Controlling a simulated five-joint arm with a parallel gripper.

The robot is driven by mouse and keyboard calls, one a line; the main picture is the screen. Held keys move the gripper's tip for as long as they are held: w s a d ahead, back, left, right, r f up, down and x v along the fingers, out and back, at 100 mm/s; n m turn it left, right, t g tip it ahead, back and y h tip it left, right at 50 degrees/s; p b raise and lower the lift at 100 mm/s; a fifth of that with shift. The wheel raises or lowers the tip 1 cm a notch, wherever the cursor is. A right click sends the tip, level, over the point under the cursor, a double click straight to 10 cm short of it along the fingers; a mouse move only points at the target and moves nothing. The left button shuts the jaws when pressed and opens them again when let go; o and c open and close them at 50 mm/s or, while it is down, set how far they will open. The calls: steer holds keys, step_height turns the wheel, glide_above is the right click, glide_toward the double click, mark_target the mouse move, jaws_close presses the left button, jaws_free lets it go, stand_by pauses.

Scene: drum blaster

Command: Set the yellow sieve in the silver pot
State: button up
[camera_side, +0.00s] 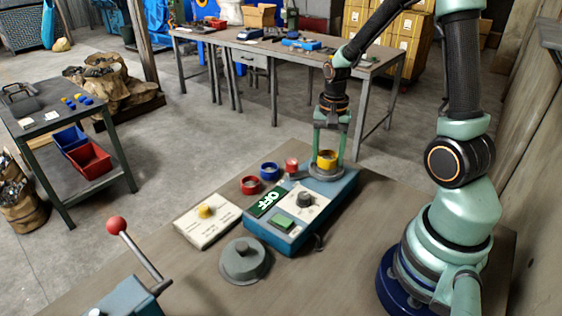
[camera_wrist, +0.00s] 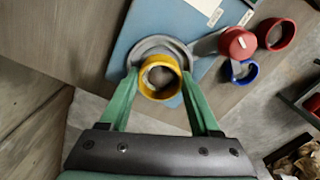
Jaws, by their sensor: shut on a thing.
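The yellow sieve (camera_side: 327,156) is a short yellow ring held between the green fingers of my gripper (camera_side: 329,160). The wrist view also shows the sieve (camera_wrist: 146,85), open through its middle, between both fingertips (camera_wrist: 160,77). The silver pot (camera_side: 318,175) appears as a round grey rim at the far end of the blue box. In the wrist view the pot (camera_wrist: 139,45) lies just behind and under the sieve, partly covered by it. The sieve looks a little off the pot's centre there. I cannot tell whether they touch.
A red-topped piece (camera_side: 292,163), a blue ring (camera_side: 269,171) and a red ring (camera_side: 250,185) stand beside the blue box (camera_side: 283,240). A grey lidded disc (camera_side: 244,262), a cream panel (camera_side: 200,227) and a red-balled lever (camera_side: 116,226) are nearer.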

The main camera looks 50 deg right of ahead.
steer(key=shift+f, duration=0.75)
stand_by(1.2)
steer(key=o, duration=1.5)
steer(key=shift+c, duration=1)
steer(key=shift+o, duration=1.1)
steer(key=shift+r, duration=3)
steer(key=s+a+r+n+t, duration=0.3)
steer(key=a+r+n+t, duration=0.2)
steer(key=a+r+n, duration=0.7)
steer(key=shift+a+r+n+t, duration=0.25)
steer(key=shift+a+n, duration=0.35)
steer(key=shift+a, duration=0.65)
